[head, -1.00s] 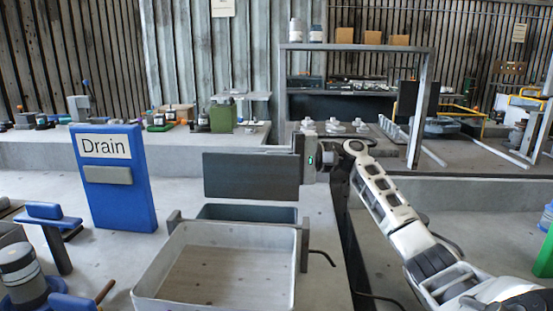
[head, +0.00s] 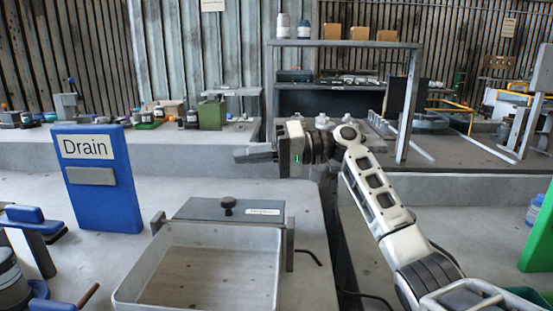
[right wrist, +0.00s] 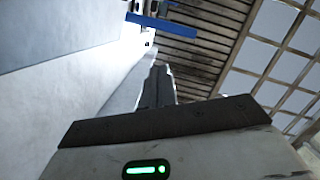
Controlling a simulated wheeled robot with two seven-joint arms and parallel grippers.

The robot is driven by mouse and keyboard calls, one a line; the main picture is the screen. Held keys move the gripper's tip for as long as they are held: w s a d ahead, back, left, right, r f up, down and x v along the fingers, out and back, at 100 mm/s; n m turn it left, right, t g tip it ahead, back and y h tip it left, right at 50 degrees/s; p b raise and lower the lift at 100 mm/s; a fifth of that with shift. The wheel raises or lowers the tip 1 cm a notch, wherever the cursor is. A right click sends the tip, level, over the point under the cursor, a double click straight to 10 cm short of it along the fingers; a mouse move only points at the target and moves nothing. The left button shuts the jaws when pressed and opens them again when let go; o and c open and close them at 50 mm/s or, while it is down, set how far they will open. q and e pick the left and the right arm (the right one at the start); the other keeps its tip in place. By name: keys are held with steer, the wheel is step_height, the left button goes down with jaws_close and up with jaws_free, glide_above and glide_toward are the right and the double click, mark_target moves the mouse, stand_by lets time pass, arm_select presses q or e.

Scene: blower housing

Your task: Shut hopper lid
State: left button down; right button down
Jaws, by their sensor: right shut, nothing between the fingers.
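The hopper lid (head: 203,207) is a flat grey plate with a dark knob (head: 228,205) and a small white label. It lies level across the opening behind the pale open tray (head: 270,270), and no gap shows under it. My right gripper (head: 245,153) is shut and empty. It points left, above and behind the lid, apart from it. In the right wrist view its closed fingers (right wrist: 158,85) show with nothing between them. My left gripper is not in view.
A blue "Drain" panel (head: 100,195) stands upright on the left. Blue-handled parts (head: 42,217) are at the left edge. A metal rack (head: 345,44) stands at the back. The bench between the panel and lid is clear.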

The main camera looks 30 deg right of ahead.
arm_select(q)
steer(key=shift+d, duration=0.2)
arm_select(e)
steer(key=shift+s, duration=0.1)
